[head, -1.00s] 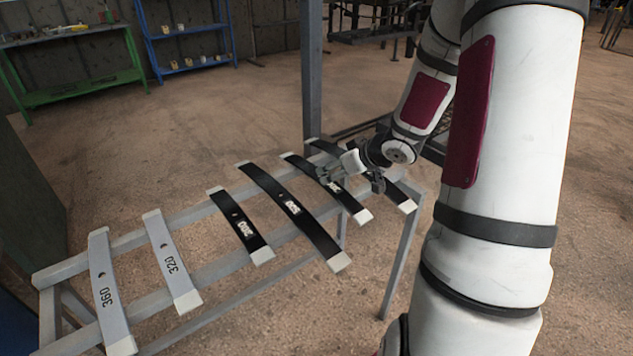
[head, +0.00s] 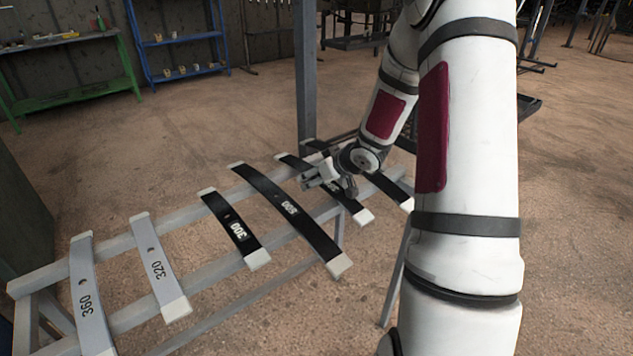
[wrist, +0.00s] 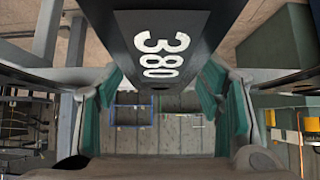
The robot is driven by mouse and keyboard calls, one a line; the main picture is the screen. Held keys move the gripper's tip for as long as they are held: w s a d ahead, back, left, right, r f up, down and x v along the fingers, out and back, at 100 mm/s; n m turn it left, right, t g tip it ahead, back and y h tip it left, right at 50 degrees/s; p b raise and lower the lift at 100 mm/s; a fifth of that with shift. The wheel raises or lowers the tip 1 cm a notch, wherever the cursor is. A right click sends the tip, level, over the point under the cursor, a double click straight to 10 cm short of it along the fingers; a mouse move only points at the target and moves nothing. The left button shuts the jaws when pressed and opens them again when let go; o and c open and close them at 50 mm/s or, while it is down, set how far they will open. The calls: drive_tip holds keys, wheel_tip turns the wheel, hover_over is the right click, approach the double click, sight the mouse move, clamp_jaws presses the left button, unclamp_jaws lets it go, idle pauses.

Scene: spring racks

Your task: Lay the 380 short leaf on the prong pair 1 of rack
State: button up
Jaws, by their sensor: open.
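The 380 leaf (wrist: 205,25) is a dark strip with a white "380", close to the camera at the top of the wrist view. In the head view, a black leaf with white ends (head: 358,208) lies across the support stand beneath my gripper (head: 328,184); its label is mostly covered. In the wrist view my gripper (wrist: 163,105) is open, its teal pads apart on either side. I cannot tell whether the pads touch the leaf. I cannot pick out the rack's prong pair 1 in either view.
The grey stand (head: 205,275) also bears the leaves 360 (head: 83,275), 320 (head: 152,250), 300 (head: 228,212) and 500 (head: 270,192), plus a black leaf (head: 392,188) at its right end. A grey post (head: 307,70) stands close behind. Open floor lies beyond.

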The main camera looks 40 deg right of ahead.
drive_tip(key=shift+r, duration=0.1)
clamp_jaws()
drive_tip(key=shift+r, duration=0.1)
drive_tip(key=shift+r+p, duration=1.05)
drive_tip(key=shift+r, duration=0.55)
drive_tip(key=shift+s+d+r, duration=0.15)
drive_tip(key=shift+d+r, duration=0.1)
drive_tip(key=s+d+p, duration=0.1)
drive_tip(key=s+d, duration=0.2)
drive_tip(key=d, duration=0.1)
drive_tip(key=s+d+p, duration=0.2)
drive_tip(key=s+d, duration=0.1)
drive_tip(key=d, duration=0.1)
drive_tip(key=s+d+r+p, duration=0.1)
drive_tip(key=s+d+p, duration=0.1)
drive_tip(key=s+d, duration=0.1)
drive_tip(key=shift+s+d+r, duration=0.1)
drive_tip(key=shift+s+d, duration=0.15)
drive_tip(key=shift+d, duration=0.4)
